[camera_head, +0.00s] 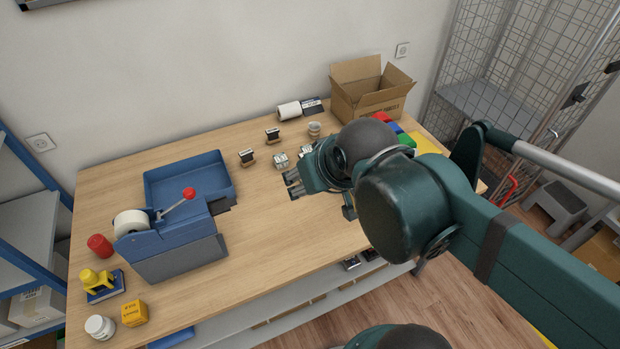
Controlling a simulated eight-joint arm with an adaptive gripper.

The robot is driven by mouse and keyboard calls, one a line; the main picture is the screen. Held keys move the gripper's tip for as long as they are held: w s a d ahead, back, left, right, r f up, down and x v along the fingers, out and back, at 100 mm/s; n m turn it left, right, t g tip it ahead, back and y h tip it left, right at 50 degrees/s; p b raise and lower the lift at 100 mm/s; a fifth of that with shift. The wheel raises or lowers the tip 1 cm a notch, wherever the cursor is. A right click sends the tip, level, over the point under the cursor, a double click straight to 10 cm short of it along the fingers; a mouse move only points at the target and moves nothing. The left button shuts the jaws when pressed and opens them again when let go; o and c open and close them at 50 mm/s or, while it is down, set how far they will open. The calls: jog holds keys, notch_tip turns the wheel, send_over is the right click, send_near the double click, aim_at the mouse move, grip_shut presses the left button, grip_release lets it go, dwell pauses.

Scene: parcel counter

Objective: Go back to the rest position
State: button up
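My gripper (292,184) is above the middle of the wooden counter (260,240), left of my dark green arm, which reaches in from the right. Its fingers point left and show only small and from the side. I cannot tell whether they are open or shut, and I see nothing clearly held. My arm hides part of the counter's right side.
A blue tray (189,176) and a blue tape dispenser (170,240) stand at left. Small stamps (247,157) and a cup (314,130) lie behind my gripper. An open cardboard box (368,92) stands at the back right. The counter's front middle is clear.

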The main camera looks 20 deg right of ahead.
jog(key=shift+f, duration=0.1)
notch_tip(320, 180, down, 7)
jog(key=b, duration=0.7)
jog(key=shift+f+b, duration=0.15)
jog(key=shift+b, duration=0.15)
dwell(0.9)
